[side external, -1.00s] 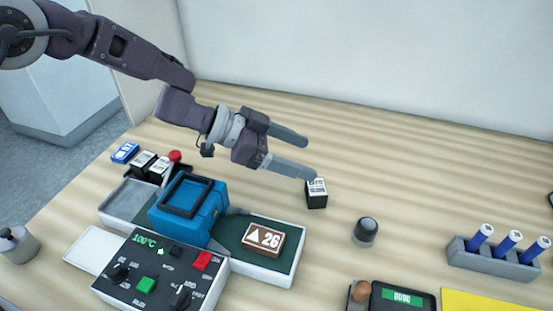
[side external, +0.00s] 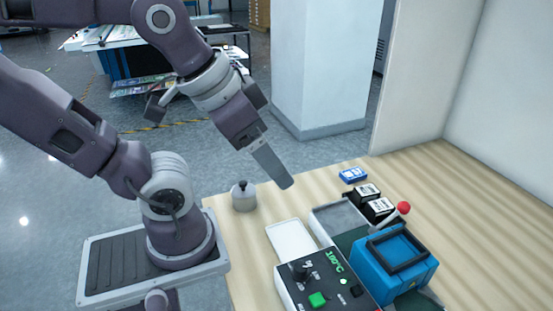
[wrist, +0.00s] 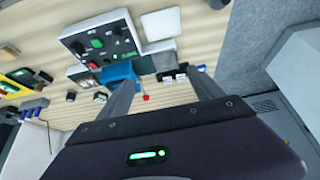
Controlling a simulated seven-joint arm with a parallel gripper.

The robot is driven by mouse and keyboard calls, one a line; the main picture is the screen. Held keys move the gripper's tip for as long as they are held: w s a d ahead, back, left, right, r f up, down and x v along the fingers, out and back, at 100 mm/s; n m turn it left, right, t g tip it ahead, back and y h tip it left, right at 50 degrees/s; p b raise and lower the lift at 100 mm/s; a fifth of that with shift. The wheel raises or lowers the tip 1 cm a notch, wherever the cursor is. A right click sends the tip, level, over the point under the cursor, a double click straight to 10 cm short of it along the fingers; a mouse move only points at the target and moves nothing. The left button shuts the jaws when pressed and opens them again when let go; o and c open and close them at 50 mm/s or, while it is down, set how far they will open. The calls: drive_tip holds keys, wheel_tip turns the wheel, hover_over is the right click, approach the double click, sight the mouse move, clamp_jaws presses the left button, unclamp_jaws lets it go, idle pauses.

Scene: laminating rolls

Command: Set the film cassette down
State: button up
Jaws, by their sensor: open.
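My gripper (side external: 284,182) is raised in the air near the table's left edge in the side external view, with one finger showing clearly. In the wrist view my gripper (wrist: 162,78) has its two fingers wide apart and nothing between them. Two black cassettes with white labels (side external: 367,193) (side external: 379,207) stand side by side behind the blue laminator (side external: 394,262). A separate small dark block with a pale top, probably the single cassette (wrist: 100,97), stands on the table beside the left finger in the wrist view; it is outside the side external view.
A control box (side external: 325,285), a pale tray (side external: 291,241) and a red-knobbed lever (side external: 403,208) are around the laminator. A grey pot (side external: 244,197) stands at the table's left edge, and a blue box (side external: 353,175) at the back. The marker rack (wrist: 33,104) is far left in the wrist view.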

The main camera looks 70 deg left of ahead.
drive_tip(key=shift+s+d+f, duration=0.25)
drive_tip(key=shift+s, duration=0.3)
